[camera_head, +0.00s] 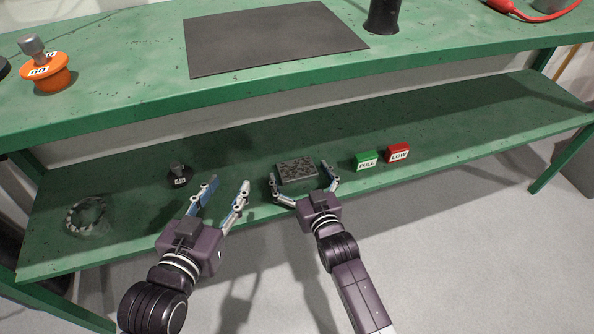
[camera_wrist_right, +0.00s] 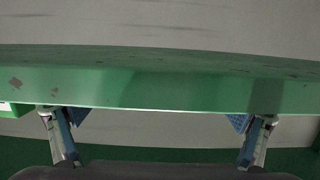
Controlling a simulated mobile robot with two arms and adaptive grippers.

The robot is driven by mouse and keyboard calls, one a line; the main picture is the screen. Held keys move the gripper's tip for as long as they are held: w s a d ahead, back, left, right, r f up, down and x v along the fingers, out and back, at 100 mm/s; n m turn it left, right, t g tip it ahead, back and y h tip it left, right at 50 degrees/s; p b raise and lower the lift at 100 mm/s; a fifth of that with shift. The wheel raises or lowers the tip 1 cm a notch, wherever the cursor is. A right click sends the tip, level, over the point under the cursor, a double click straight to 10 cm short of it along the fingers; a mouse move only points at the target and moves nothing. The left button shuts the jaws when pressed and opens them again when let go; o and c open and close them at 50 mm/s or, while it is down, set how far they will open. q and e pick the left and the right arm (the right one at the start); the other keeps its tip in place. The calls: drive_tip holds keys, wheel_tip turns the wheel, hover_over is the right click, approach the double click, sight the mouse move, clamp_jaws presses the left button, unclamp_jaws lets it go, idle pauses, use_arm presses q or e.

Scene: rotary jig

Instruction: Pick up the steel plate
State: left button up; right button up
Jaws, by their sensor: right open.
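A dark grey, mottled square plate (camera_head: 297,171), which I take for the steel plate, lies on the green lower shelf. My right gripper (camera_head: 299,177) is open in the head view, its two fingers spread on either side of the plate's near part. I cannot tell whether they touch it. The right wrist view shows the same fingers (camera_wrist_right: 157,118) wide apart with nothing between them but a green edge and grey surfaces; the plate does not show there. My left gripper (camera_head: 226,190) is open and empty over the shelf, left of the plate.
On the lower shelf (camera_head: 450,125), a green FULL block (camera_head: 366,161) and a red LOW block (camera_head: 397,153) stand right of the plate. A dark 45 weight (camera_head: 179,176) and a clear ring-shaped item (camera_head: 88,216) lie left. The upper tabletop (camera_head: 120,50) overhangs behind, with a dark mat (camera_head: 270,38).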

drive_tip(key=shift+c, duration=0.4)
drive_tip(key=c, duration=1.8)
drive_tip(key=shift+o, duration=0.2)
drive_tip(key=shift+r, duration=0.2)
drive_tip(key=shift+r, duration=0.15)
